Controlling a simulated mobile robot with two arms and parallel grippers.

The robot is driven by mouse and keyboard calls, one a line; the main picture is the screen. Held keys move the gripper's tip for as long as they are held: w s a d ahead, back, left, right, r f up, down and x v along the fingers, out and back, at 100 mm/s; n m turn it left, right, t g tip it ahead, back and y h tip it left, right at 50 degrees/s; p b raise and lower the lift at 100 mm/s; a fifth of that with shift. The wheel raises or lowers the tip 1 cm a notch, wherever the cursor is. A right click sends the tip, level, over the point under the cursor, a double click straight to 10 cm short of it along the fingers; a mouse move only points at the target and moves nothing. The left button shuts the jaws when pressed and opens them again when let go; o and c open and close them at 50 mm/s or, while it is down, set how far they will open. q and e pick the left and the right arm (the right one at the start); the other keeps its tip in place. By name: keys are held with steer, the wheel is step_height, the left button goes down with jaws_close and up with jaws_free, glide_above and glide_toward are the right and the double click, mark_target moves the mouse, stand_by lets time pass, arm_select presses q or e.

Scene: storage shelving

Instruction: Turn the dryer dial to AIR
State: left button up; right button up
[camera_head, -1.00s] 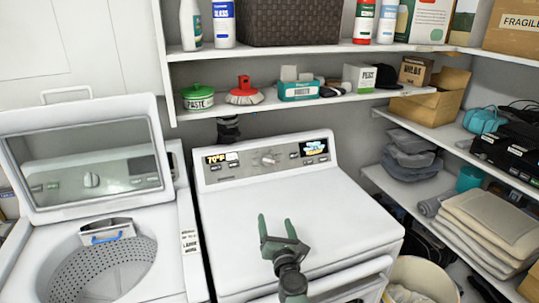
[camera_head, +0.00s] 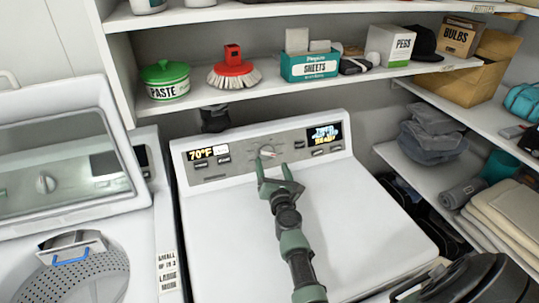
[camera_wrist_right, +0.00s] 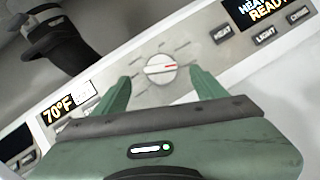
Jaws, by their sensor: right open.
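My right gripper (camera_head: 274,169) is open and empty, in front of the panel just below the dial. It shows in the right wrist view too (camera_wrist_right: 160,85), with a finger on each side of the dial. I cannot tell whether either finger touches it. My left gripper is not in view.
The white dryer (camera_head: 215,240) stands beside a washer with its lid up (camera_head: 60,165). A shelf above the panel holds a green paste tin (camera_head: 166,82), a red brush (camera_head: 233,72) and a sheets box (camera_head: 309,64). Side shelves with folded cloths (camera_head: 500,215) stand at the right.

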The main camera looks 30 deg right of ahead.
mark_target(269, 155)
steer(key=b+x, duration=0.1)
steer(key=x, duration=0.3)
steer(key=shift+w+f, duration=0.1)
steer(key=shift+f, duration=0.05)
steer(key=shift+w+d, duration=0.25)
steer(key=shift+w, duration=0.3)
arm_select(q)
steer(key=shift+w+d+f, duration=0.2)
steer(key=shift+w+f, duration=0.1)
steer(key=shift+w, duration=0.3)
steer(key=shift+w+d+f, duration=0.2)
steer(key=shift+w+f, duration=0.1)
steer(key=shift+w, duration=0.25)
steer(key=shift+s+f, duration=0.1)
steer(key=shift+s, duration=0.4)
arm_select(e)
steer(key=c, duration=1.4)
